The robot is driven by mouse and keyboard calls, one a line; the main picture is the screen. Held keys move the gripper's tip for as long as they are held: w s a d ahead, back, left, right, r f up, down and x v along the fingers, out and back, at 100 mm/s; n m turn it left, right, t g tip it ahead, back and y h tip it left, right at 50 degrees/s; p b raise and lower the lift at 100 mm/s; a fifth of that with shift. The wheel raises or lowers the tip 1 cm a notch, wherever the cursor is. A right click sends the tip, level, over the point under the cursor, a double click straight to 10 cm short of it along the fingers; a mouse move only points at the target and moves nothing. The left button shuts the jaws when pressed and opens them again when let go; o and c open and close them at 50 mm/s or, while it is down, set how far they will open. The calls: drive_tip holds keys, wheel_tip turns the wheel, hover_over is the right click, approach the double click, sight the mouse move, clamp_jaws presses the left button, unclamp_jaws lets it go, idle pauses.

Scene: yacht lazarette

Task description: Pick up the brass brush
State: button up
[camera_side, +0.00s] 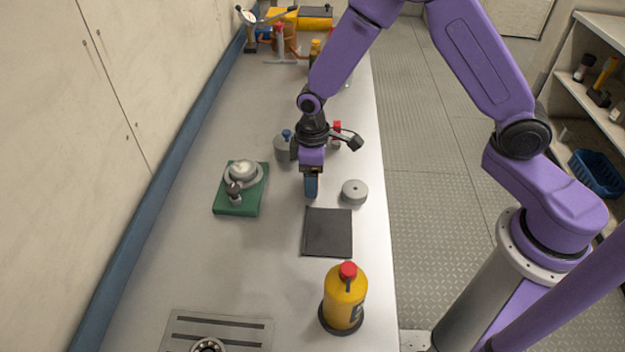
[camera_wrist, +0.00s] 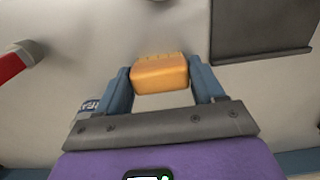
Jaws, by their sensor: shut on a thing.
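In the wrist view, an orange-yellow block with a finely ridged upper edge, which looks like the brass brush (camera_wrist: 160,74), sits between my two blue fingers. My gripper (camera_side: 311,190) is shut on it, one finger at each side. In the side view my gripper points down over the bench, just beyond a dark square mat (camera_side: 328,232). The brush is hidden there behind the blue fingers. I cannot tell whether it touches the bench. The mat also shows at the upper right of the wrist view (camera_wrist: 262,28).
A grey disc (camera_side: 354,192) lies close to the right of my gripper. A green-based fitting (camera_side: 222,205) stands left, and a grey blue-topped canister (camera_side: 283,150) behind. A yellow bottle (camera_side: 345,298) and slotted plate (camera_side: 250,331) are nearer. The bench's right edge is close.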

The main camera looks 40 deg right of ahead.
drive_tip(key=shift+r, duration=0.15)
drive_tip(key=shift+r, duration=0.5)
drive_tip(key=s+d+r, duration=0.2)
drive_tip(key=s+r, duration=0.4)
drive_tip(key=s+d+r, duration=0.2)
drive_tip(key=s+r, duration=0.3)
drive_tip(key=s, duration=0.2)
drive_tip(key=shift+d+r, duration=0.3)
drive_tip(key=shift+r, duration=0.05)
drive_tip(key=shift+s, duration=0.1)
